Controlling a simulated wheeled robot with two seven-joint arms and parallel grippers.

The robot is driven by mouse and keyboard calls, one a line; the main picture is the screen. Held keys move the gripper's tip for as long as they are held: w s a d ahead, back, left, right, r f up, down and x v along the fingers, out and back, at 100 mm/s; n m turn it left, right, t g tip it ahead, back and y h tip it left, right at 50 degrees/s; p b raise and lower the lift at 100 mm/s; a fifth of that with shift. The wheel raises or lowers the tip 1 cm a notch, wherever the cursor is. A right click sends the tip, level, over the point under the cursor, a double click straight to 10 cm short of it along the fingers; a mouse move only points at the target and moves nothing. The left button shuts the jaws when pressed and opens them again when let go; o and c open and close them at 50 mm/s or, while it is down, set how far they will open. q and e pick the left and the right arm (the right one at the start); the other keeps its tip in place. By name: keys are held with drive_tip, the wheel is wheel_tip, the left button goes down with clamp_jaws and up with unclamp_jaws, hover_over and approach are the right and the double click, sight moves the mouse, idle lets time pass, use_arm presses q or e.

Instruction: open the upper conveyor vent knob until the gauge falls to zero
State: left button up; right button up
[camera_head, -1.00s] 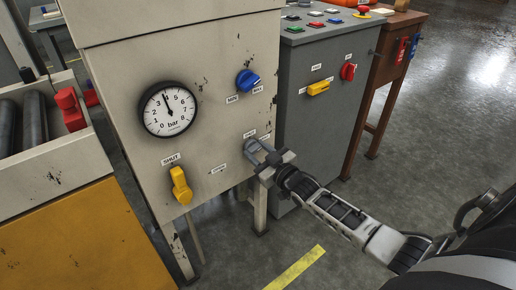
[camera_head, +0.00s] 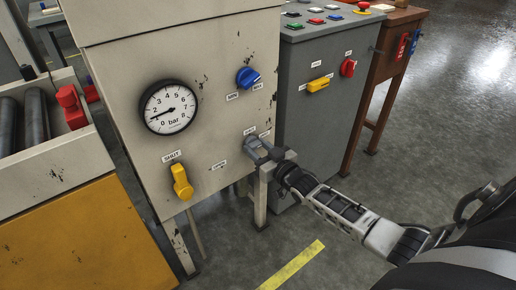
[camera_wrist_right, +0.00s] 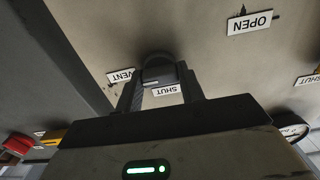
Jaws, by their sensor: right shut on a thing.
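My right gripper (camera_head: 259,150) is at the lower right of the beige machine panel, shut on a dark grey knob. In the right wrist view the knob (camera_wrist_right: 158,66) sits between the two fingers (camera_wrist_right: 162,92), with SHUT, VENT and OPEN labels around it. In the head view the gripper mostly hides the knob. The round white pressure gauge (camera_head: 170,106), marked in bar, has its needle pointing to the lower left, at about 1. My left gripper is out of view.
A blue knob (camera_head: 248,77) is above my gripper and a yellow valve handle (camera_head: 181,182) is at the panel's lower left. A grey console (camera_head: 325,110) stands close on the right. Rollers and a red part (camera_head: 71,107) are at left. Floor in front is open.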

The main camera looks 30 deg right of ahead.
drive_tip(key=o, duration=1)
drive_tip(key=shift+c, duration=0.2)
use_arm(q)
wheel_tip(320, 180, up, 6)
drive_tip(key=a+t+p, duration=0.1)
drive_tip(key=p, duration=0.3)
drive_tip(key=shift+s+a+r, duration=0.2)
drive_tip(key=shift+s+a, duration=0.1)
use_arm(e)
drive_tip(key=s+d, duration=0.1)
drive_tip(key=s, duration=1.5)
drive_tip(key=shift+d, duration=0.1)
